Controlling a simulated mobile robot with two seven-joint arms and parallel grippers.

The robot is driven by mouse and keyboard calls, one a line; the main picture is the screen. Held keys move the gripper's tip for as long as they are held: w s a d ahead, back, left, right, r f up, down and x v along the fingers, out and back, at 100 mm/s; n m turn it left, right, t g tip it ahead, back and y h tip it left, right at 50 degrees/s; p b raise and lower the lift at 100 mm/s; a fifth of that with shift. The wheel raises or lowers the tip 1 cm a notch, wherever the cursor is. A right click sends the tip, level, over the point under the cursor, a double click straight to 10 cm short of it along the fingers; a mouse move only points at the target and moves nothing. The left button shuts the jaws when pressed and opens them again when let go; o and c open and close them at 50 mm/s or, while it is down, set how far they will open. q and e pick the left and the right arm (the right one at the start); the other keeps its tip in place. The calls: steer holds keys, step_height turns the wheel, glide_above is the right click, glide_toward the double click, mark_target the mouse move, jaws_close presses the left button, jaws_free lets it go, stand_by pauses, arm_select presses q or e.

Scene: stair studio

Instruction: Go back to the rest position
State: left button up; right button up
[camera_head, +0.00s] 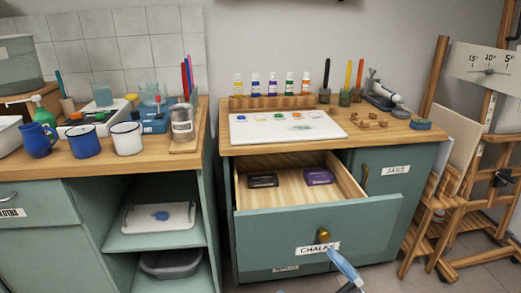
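The drawer (318,225) labelled CHALKS is pulled open in the right-hand cabinet. A dark box (263,181) and a purple box (318,176) lie inside it. My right gripper (336,258) shows only in part, as a light blue and white piece at the bottom edge, just below and right of the drawer's brass knob (323,235). Its fingers are not clear, and I cannot tell whether it touches the drawer front. My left gripper is not in view.
A white palette (286,127), paint bottles (272,85) and brush cups stand on the right cabinet top (240,145). Enamel mugs (127,139) stand on the left counter. A wooden easel (485,190) stands at the right. The open drawer juts forward.

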steer(key=s+d+f+m+t+h+b, duration=0.1)
steer(key=d+f+m+h, duration=0.1)
steer(key=f+m+h, duration=0.45)
steer(key=s+d+f+m+t+h+b, duration=0.1)
steer(key=d+m+h, duration=0.15)
steer(key=m, duration=0.65)
arm_select(q)
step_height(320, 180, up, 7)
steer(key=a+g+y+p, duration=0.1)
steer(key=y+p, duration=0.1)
steer(key=p, duration=1.5)
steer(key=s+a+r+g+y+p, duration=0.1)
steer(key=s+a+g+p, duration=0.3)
steer(key=p, duration=1.7)
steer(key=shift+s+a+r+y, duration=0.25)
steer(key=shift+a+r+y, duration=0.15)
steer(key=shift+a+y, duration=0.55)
arm_select(e)
steer(key=s+d+r+g+h, duration=0.4)
steer(key=d+r+g+h, duration=0.1)
steer(key=d+g+h, duration=0.1)
steer(key=shift+d+r+m+g, duration=0.3)
steer(key=shift+d+r+m, duration=0.15)
steer(key=shift+d, duration=0.25)
